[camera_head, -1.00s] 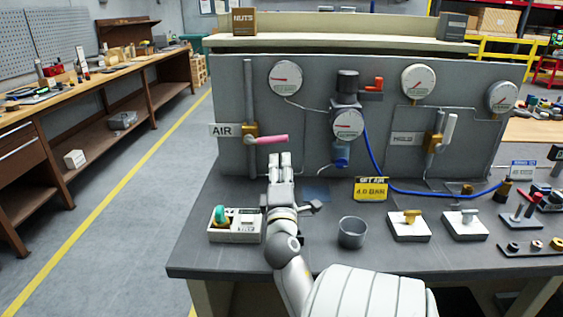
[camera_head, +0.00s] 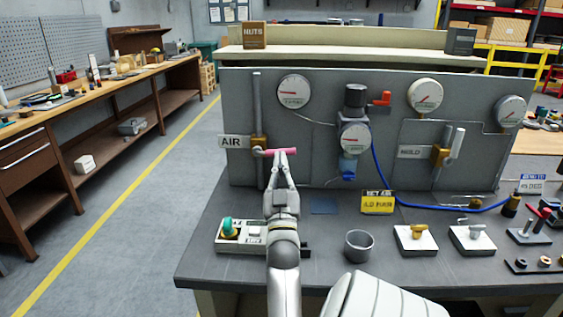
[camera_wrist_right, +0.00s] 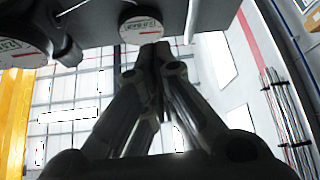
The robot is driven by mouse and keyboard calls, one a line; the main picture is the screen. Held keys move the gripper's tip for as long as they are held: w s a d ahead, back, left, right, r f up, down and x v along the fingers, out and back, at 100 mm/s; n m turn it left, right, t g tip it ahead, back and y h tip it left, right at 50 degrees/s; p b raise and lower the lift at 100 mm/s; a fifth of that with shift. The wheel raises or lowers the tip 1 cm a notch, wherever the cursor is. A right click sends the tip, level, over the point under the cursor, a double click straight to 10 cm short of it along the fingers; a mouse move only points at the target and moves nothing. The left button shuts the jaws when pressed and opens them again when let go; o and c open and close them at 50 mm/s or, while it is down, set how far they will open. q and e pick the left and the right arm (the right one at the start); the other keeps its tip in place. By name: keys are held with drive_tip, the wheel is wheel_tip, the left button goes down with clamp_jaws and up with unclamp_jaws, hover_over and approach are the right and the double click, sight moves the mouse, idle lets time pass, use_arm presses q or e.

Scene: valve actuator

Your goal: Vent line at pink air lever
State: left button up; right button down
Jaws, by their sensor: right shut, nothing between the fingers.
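The pink air lever (camera_head: 288,151) sticks out sideways to the right from a brass valve (camera_head: 259,150) on the grey panel, beside the AIR sign (camera_head: 235,142). My right gripper (camera_head: 281,153) reaches up to the lever, its fingertips overlapping the lever's middle in the head view. Its fingers are closed together with nothing between them. In the right wrist view the closed fingers (camera_wrist_right: 156,55) show, but the lever cannot be made out; whether they touch it is unclear. My left gripper is not in view.
Gauges (camera_head: 294,91) sit above on the panel (camera_head: 320,130). A white box with a green knob (camera_head: 229,228) stands left of my right arm. A metal cup (camera_head: 359,245) and a yellow sign (camera_head: 377,202) stand to its right. A blue hose (camera_head: 387,180) runs along the panel.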

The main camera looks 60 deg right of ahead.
sight(273, 152)
drive_tip(key=w+d+p, duration=0.2)
drive_tip(key=w+d, duration=0.1)
drive_tip(key=d, duration=0.4)
drive_tip(key=shift+r, duration=0.35)
drive_tip(key=shift+d, duration=0.1)
